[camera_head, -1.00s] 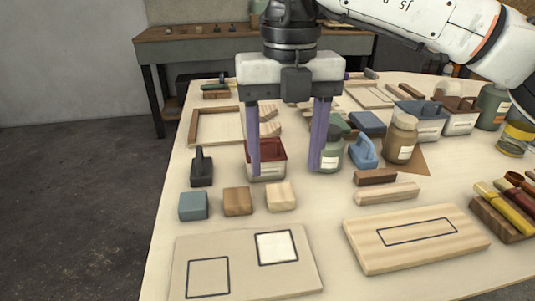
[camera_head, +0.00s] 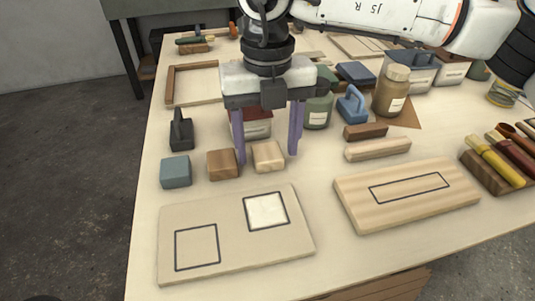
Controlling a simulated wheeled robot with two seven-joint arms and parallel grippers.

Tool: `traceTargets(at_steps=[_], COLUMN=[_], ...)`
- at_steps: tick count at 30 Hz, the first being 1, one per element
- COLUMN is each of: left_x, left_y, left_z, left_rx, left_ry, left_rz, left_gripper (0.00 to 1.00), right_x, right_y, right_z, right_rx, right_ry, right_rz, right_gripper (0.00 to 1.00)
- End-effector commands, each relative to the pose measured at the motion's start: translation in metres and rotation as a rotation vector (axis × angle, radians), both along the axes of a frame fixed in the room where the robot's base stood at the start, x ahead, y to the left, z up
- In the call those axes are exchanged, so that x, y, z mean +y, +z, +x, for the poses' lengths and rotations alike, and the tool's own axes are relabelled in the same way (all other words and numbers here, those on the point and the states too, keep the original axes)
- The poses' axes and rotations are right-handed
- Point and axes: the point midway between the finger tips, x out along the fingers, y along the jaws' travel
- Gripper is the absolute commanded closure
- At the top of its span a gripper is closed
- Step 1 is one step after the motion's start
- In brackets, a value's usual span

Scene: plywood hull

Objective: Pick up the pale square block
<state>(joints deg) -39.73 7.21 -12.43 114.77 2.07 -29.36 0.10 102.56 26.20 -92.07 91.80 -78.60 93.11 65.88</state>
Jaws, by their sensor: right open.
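The pale square block (camera_head: 268,156) sits on the table, at the right end of a short row with a brown wooden block (camera_head: 223,164) and a blue-grey block (camera_head: 176,171). My right gripper (camera_head: 268,158) points down with its two purple fingers apart. In the picture the fingers come down on either side of the pale block, the left one between it and the brown block. I cannot tell whether the fingertips are at the block's height. Nothing is held. My left gripper is not in view.
A board with two outlined squares (camera_head: 220,249), one filled white, lies in front of the row. A wooden board with an outlined rectangle (camera_head: 365,210) lies to its right. A dark-red container (camera_head: 257,126), jars and a black-handled tool (camera_head: 181,134) stand behind.

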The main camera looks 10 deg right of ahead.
Motion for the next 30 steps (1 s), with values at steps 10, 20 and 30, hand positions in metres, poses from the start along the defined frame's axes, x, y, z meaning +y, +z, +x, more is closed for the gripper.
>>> traceTargets(at_steps=[10, 20, 30], left_x=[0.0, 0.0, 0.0], left_y=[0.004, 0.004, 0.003], left_z=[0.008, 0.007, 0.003], left_rx=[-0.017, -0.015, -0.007], left_ry=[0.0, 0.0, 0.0], left_rz=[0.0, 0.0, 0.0], left_gripper=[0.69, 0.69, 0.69], right_x=[0.0, 0.0, 0.0], right_y=[-0.005, -0.004, 0.025], right_z=[0.0, 0.0, 0.001], right_rx=[0.0, -0.001, -0.005], right_ry=[-0.001, -0.001, -0.001], right_rz=[-0.001, 0.0, 0.002], right_gripper=[0.47, 0.83, 0.83])
